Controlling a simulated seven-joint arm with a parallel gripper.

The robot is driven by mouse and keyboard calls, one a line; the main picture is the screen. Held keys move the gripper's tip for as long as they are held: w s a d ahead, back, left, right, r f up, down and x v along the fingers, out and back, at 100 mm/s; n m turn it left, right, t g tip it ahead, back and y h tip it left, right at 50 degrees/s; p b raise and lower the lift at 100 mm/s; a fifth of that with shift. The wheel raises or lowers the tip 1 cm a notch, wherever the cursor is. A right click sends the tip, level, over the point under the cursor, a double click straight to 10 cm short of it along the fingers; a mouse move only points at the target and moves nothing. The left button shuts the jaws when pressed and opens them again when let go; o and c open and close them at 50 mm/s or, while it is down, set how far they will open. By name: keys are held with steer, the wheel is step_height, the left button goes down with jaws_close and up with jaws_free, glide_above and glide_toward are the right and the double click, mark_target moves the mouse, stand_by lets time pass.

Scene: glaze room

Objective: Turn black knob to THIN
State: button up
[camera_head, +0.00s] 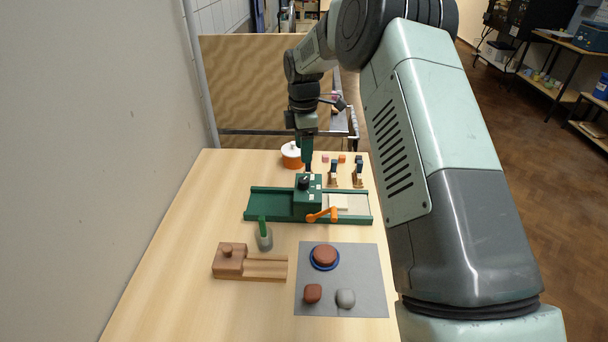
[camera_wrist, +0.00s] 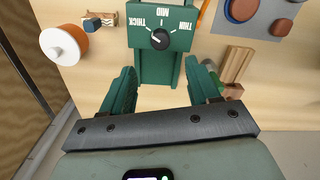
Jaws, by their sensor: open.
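The black knob (camera_wrist: 160,39) sits on the green block of a slab-roller-like device (camera_head: 308,197), with the labels THICK, MID and THIN around it, upside down in the wrist view. It also shows on top of the block in the head view (camera_head: 304,183). A pale mark shows on the knob, but I cannot tell exactly which label it points to. My gripper (camera_wrist: 161,68) is open, its two green fingers apart, with nothing between them. The knob lies ahead of the fingertips in the wrist view, apart from them. In the head view my gripper hangs just above and behind the block.
An orange crank (camera_head: 322,214) sticks out at the block's front. An orange-and-white pot (camera_head: 292,155) and small wooden stamps (camera_head: 358,172) stand behind. A wooden tool (camera_head: 230,260), a green-handled tool (camera_head: 263,236) and a grey mat (camera_head: 370,270) with clay lumps are in front.

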mark_target(304, 179)
step_height(304, 179, down, 10)
steer(key=shift+f, duration=0.2)
steer(key=shift+c, duration=0.2)
steer(key=c, duration=1)
